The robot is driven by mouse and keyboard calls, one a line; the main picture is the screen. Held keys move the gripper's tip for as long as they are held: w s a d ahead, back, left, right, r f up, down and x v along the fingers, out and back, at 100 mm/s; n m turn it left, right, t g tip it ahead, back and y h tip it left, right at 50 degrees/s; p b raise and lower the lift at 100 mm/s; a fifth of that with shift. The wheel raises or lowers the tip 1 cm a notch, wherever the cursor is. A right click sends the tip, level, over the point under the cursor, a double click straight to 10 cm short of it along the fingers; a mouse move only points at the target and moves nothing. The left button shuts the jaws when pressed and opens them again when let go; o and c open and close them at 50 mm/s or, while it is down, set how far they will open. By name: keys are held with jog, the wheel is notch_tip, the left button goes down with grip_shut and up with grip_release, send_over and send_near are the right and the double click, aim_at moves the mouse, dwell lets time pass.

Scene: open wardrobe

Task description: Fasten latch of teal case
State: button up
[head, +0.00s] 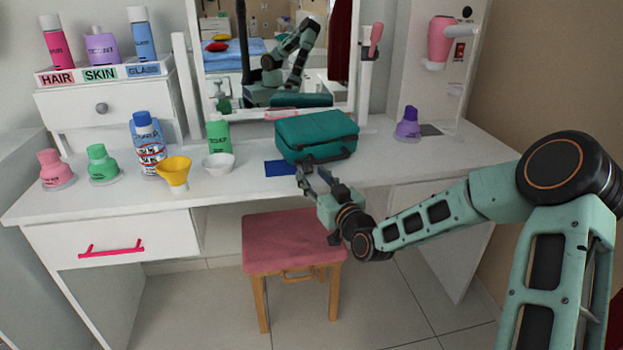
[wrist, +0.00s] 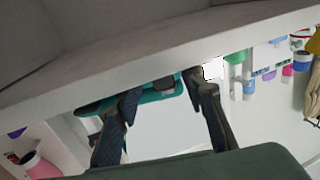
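The teal case (head: 316,138) lies on the white dressing table in front of the mirror, and its lid looks closed. In the wrist view, part of the case (wrist: 151,96) shows beyond my fingers. A small dark patch on its edge there may be the latch, but I cannot tell its state. My gripper (head: 313,172) is just in front of the case at the table's front edge. In the wrist view, my gripper (wrist: 166,92) has its two fingers spread apart with nothing between them.
A blue mat (head: 280,168) lies left of my gripper. A white bowl (head: 218,163), yellow funnel (head: 173,171) and several bottles stand further left. A purple bottle (head: 407,126) stands right of the case. A pink-topped stool (head: 292,240) is below the table edge. The table right of the case is mostly clear.

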jog(key=shift+w+a, duration=0.3)
jog(key=shift+w, duration=0.25)
jog(key=shift+c, duration=0.6)
